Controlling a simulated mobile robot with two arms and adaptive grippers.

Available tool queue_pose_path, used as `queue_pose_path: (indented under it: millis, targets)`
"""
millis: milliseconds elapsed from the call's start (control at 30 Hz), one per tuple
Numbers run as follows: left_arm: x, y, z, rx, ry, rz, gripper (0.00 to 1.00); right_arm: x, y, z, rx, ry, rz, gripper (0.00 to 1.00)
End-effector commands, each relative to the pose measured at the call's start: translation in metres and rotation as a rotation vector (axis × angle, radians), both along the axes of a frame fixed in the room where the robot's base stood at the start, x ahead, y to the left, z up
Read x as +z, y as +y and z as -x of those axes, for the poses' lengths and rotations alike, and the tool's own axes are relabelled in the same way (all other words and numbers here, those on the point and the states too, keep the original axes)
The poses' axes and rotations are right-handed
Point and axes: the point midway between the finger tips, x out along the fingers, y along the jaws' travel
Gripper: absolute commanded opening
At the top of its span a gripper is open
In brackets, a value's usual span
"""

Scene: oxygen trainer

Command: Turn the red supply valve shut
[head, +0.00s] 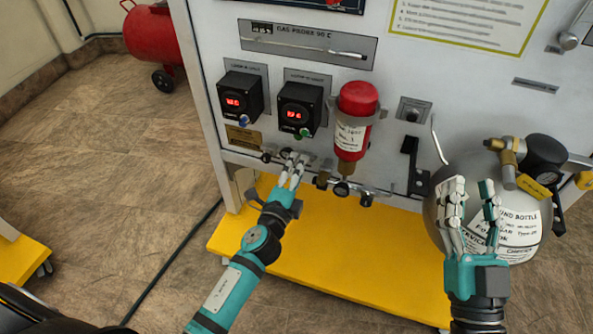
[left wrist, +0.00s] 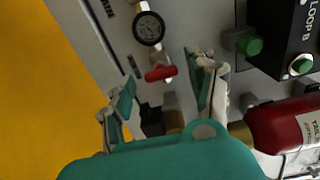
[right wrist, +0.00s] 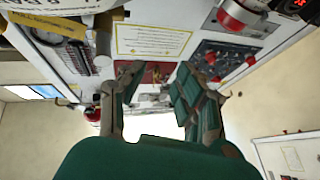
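The red supply valve appears as a small red handle (left wrist: 160,73) on a fitting below a round gauge (left wrist: 148,28) in the left wrist view. My left gripper (head: 294,165) is at the lower edge of the panel, at the row of fittings. In its wrist view its fingers are spread, with the red handle between and beyond the tips; I see no contact. In the head view I cannot make out the handle near the fingers. My right gripper (head: 468,186) is open and empty in front of the grey bottle (head: 437,217).
A red cylinder (head: 352,137) is clamped to the panel right of two black display boxes (head: 300,110) (head: 240,97). A yellow base (head: 310,262) lies below. A red tank (head: 151,35) stands at the back left. The floor on the left is mostly clear.

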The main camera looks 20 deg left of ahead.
Motion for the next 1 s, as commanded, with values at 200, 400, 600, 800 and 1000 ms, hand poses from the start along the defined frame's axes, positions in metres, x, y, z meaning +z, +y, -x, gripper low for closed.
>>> queue_pose_path:
  millis: [200,400,600,800,1000]
  targets:
    - [0.001,0.0,0.0,0.001,-0.002,0.002,0.6,0.001,-0.001,0.0,-0.001,-0.002,0.0,0.34]
    - [0.0,0.001,0.013,0.002,0.0,0.003,0.6,0.001,-0.001,0.001,0.0,-0.003,0.002,0.34]
    - [0.0,0.003,0.054,0.003,0.002,0.006,0.6,0.001,0.0,0.0,0.0,-0.001,0.001,0.34]
    - [0.0,0.003,0.093,0.003,0.002,0.006,0.6,0.001,0.0,0.0,0.0,-0.001,0.0,0.34]
    - [0.0,0.004,0.115,0.002,0.0,0.003,0.6,0.0,0.0,0.0,0.0,-0.001,0.0,0.34]
